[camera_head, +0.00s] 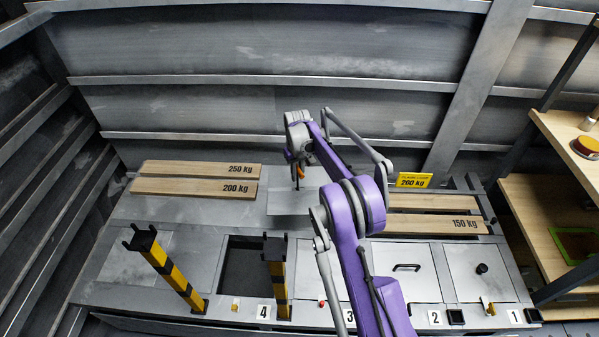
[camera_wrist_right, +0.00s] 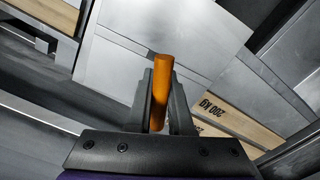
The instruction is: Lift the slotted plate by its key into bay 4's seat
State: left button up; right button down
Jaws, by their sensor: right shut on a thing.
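My right gripper (camera_head: 297,172) is over the middle of the grey deck. In the right wrist view, its two fingers (camera_wrist_right: 160,100) are shut on an orange key handle (camera_wrist_right: 163,75). A light grey plate (camera_head: 285,204) shows below the gripper and also in the wrist view (camera_wrist_right: 125,60). I cannot see its slot, how the key meets it, or whether it is clear of the deck. Bay 4's seat (camera_head: 241,268) is a dark open recess at the front, left of and nearer than the gripper. My left gripper is out of view.
Yellow-black posts (camera_head: 174,273) (camera_head: 278,280) stand on both sides of bay 4. Planks (camera_head: 200,187) lie back left, and more (camera_head: 435,224) lie right. Bay 2's lid (camera_head: 405,268) has a black handle. Shelves (camera_head: 550,220) stand far right. My right arm hides part of bay 3.

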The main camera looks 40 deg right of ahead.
jog(key=shift+s+a, duration=0.5)
jog(key=shift+a, duration=1.3)
jog(key=shift+s+a, duration=0.55)
jog(key=shift+a, duration=1.3)
jog(key=shift+s+a, duration=0.5)
jog(key=shift+a, duration=1.3)
jog(key=shift+a, duration=0.2)
jog(key=s+a, duration=0.2)
jog(key=a, duration=0.6)
jog(key=s+a, duration=0.2)
jog(key=a, duration=0.6)
jog(key=shift+s+b, duration=0.25)
jog(key=shift+b, duration=0.1)
dwell(0.6)
